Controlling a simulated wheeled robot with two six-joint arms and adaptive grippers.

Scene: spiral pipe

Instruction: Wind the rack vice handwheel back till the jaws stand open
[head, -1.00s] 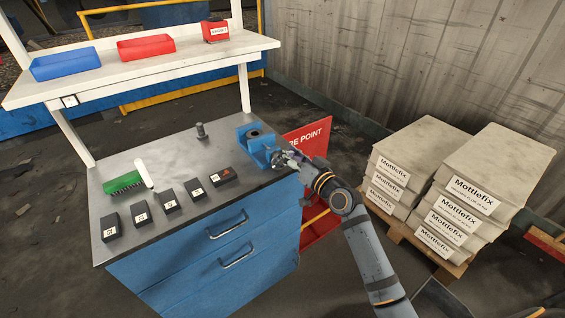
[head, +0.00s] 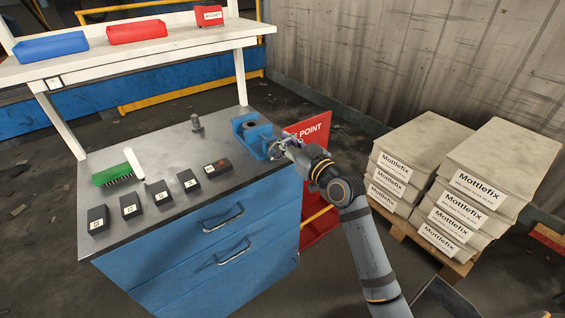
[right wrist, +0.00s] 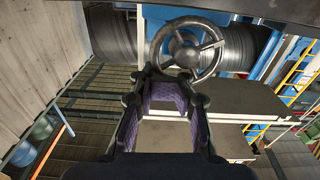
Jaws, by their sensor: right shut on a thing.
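The blue vice (head: 241,126) stands at the right end of the bench top, with a dark round part between its blue sides. Its grey handwheel (right wrist: 187,48), a spoked ring, faces my right wrist camera. My right gripper (head: 280,150) is at the vice's front right side. In the right wrist view its two fingers (right wrist: 168,88) with purple pads reach the lower rim of the wheel and are shut on it. The gripper hides most of the wheel in the head view. The jaw gap is hard to judge. My left gripper is out of view.
The bench (head: 150,220) holds several black labelled blocks, a green brush (head: 112,175) and a small grey peg (head: 196,122). A white shelf (head: 150,47) with blue and red bins stands above. A red sign panel (head: 316,165) is behind my right arm. Stacked Mottlefix bags (head: 470,185) stand right.

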